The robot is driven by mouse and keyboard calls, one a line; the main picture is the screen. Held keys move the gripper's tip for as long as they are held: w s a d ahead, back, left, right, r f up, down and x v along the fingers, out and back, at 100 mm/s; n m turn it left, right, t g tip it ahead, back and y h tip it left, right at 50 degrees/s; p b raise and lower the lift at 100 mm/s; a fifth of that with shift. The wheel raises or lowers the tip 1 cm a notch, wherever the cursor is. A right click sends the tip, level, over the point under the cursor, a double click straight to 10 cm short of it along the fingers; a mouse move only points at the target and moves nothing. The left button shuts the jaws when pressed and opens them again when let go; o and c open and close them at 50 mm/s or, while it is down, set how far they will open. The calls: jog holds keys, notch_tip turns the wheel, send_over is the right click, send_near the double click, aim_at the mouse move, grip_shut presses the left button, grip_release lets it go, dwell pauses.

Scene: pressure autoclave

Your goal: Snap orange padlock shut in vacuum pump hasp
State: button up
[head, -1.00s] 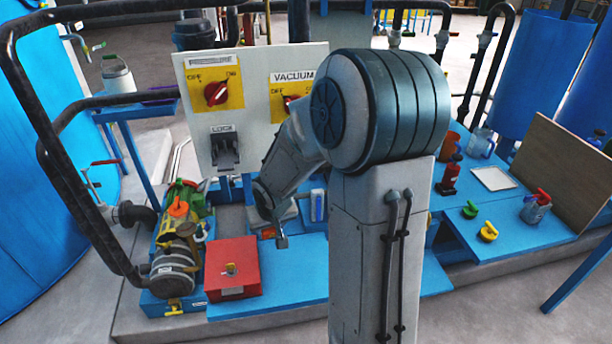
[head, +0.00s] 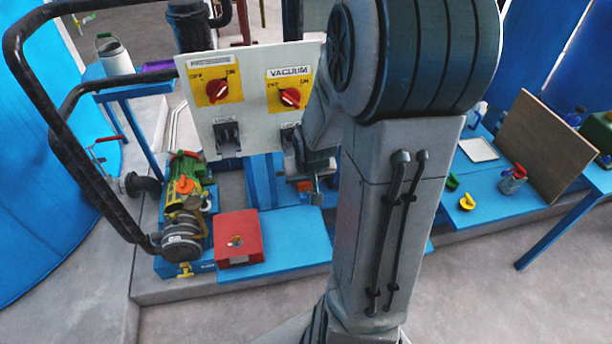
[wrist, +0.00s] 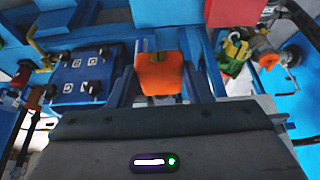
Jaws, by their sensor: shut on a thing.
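My gripper (wrist: 160,82) is shut on the orange padlock (wrist: 160,70), whose body shows upper middle in the wrist view. Its shackle cannot be made out. The white panel (head: 245,121) carries a red VACUUM switch (head: 291,97) on a yellow plate. The grey vacuum pump hasp (head: 290,138) is below that switch, partly hidden behind my arm. My wrist is close to the hasp on its lower right. Contact between padlock and hasp cannot be seen.
A matching grey hasp (head: 227,136) is under the red PRESSURE switch (head: 216,91). A red box (head: 240,238) and a green-and-grey pump (head: 184,215) stand below the panel. Black pipes (head: 60,130) curve at left. The blue bench (head: 486,200) at right holds a brown board (head: 540,145).

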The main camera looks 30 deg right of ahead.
jog(key=shift+w+d+b, duration=0.2)
jog(key=shift+w+b, duration=0.1)
jog(key=shift+w, duration=0.4)
jog(key=shift+w+d+b, duration=0.15)
jog(key=shift+w+b, duration=0.15)
jog(key=shift+w, duration=0.35)
jog(key=shift+w+d+b, duration=0.2)
jog(key=shift+w, duration=0.55)
jog(key=shift+w+d+b, duration=0.15)
jog(key=shift+w+d, duration=0.05)
jog(key=shift+w, duration=0.5)
jog(key=shift+r, duration=0.1)
jog(key=shift+w+d+b, duration=0.15)
jog(key=shift+w+d, duration=0.1)
jog(key=shift+w, duration=0.6)
jog(key=shift+w+d+b, duration=0.15)
jog(key=shift+w+d, duration=0.1)
jog(key=shift+w, duration=0.6)
jog(key=shift+w+d+b, duration=0.15)
jog(key=shift+w+d, duration=0.1)
jog(key=shift+w, duration=0.6)
dwell(0.3)
jog(key=o, duration=1.2)
